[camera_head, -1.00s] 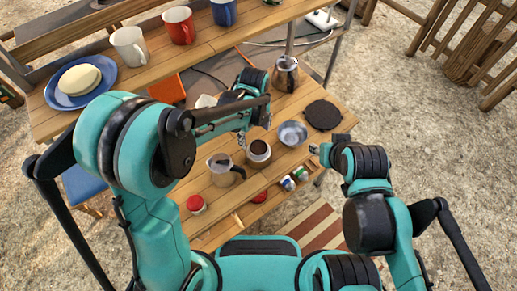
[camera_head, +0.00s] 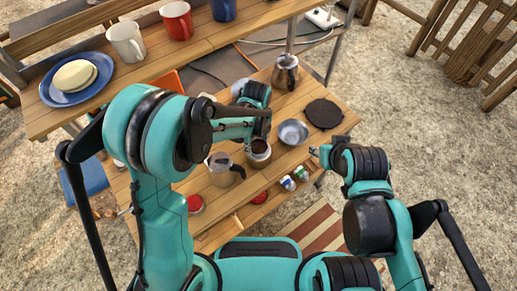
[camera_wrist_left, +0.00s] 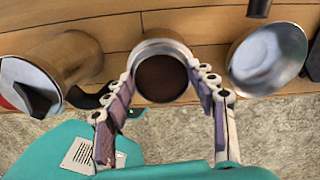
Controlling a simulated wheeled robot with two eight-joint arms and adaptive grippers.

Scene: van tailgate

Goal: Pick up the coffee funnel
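The coffee funnel (camera_head: 259,156), a round metal piece filled with dark brown coffee, stands on the lower wooden shelf. It also shows at the top middle of the left wrist view (camera_wrist_left: 160,78). My left gripper (camera_wrist_left: 163,85) is open, with one finger on each side of the funnel, close to its rim. I cannot tell whether the fingers touch it. In the head view, my left gripper (camera_head: 262,137) partly covers the funnel's far side. My right gripper (camera_head: 315,151) is off to the right, beside the shelf's edge; its opening is too small to judge.
A metal pot with a black handle (camera_head: 222,170) stands close left of the funnel. A metal bowl (camera_head: 292,132) and a dark round mat (camera_head: 324,114) lie to the right. Another metal pot (camera_head: 285,74) stands behind. Small capsules (camera_head: 294,178) lie near the front edge.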

